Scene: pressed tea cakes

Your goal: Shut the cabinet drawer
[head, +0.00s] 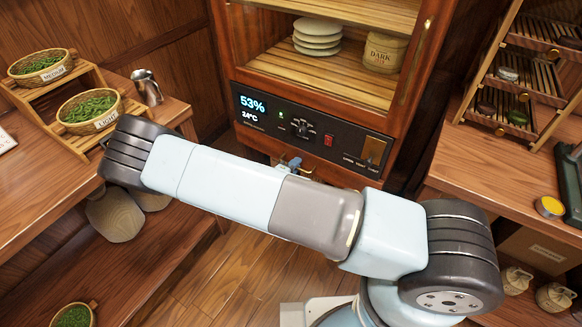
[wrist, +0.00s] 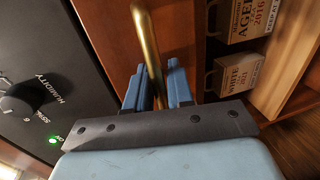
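The cabinet (head: 229,60) stands in the middle of the head view. Its drawer front (wrist: 105,30) shows in the wrist view as a reddish wooden panel beside the black control panel. A brass bar handle (wrist: 143,25) runs along this front. My gripper (wrist: 157,88) has its two blue fingers close on either side of the bar and appears shut on it. In the head view my gripper (head: 290,163) shows small, below the control panel, and my arm hides most of the drawer.
The control panel (head: 345,142) is just above the drawer. In the wrist view, labelled tea packages (wrist: 238,75) sit in an open compartment to the right. Wooden counters (head: 50,180) flank the cabinet, with a rack (head: 505,110) on the right. Floor (head: 240,275) is clear between them.

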